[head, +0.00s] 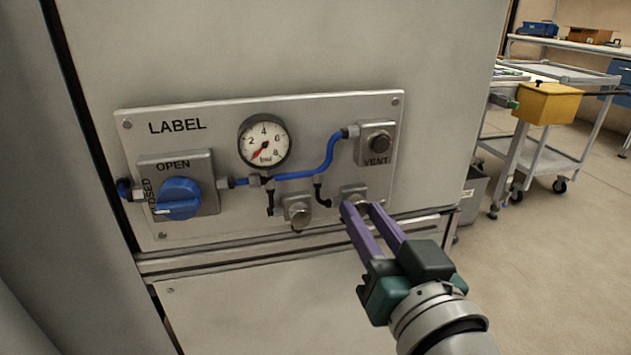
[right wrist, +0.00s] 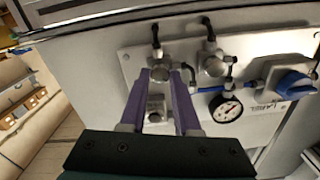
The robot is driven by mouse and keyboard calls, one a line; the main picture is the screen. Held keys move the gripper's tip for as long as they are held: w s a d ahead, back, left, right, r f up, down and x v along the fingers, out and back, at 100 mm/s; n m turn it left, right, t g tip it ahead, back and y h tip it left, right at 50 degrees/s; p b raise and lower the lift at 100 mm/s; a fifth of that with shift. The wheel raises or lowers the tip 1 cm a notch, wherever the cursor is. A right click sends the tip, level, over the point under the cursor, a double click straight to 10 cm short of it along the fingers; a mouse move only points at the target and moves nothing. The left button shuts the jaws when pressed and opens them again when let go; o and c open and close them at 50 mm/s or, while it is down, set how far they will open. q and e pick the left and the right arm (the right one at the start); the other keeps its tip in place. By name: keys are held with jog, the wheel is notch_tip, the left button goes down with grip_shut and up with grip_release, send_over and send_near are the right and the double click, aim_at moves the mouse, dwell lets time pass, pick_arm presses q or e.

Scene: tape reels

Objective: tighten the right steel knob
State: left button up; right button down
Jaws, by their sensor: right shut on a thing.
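The right steel knob (head: 360,201) sits at the lower right of the grey valve panel (head: 225,122). My right gripper (head: 361,206) reaches it from the lower right, with its purple fingers shut on the knob. In the right wrist view the knob (right wrist: 160,74) shows between the fingertips (right wrist: 160,78). The fingers partly hide the knob in the head view. The left steel knob (head: 299,213) is free, to the left of my fingers. My left gripper is in neither view.
The panel also carries a blue OPEN/CLOSED knob (head: 178,198), a pressure gauge (head: 264,141), a blue hose (head: 308,172) and a VENT button (head: 379,141). A cart with a yellow box (head: 548,103) stands at the right on open floor.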

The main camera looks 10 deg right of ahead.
jog(key=m, duration=0.4)
jog(key=shift+p, duration=0.35)
jog(key=shift+m, duration=1.7)
jog(key=c, duration=0.6)
grip_release()
jog(key=shift+s, duration=0.25)
jog(key=s+p, duration=0.1)
jog(key=s, duration=0.3)
jog(key=s+p, duration=0.1)
jog(key=s, duration=0.4)
jog(key=shift+s+d, duration=0.2)
jog(key=shift+s, duration=0.05)
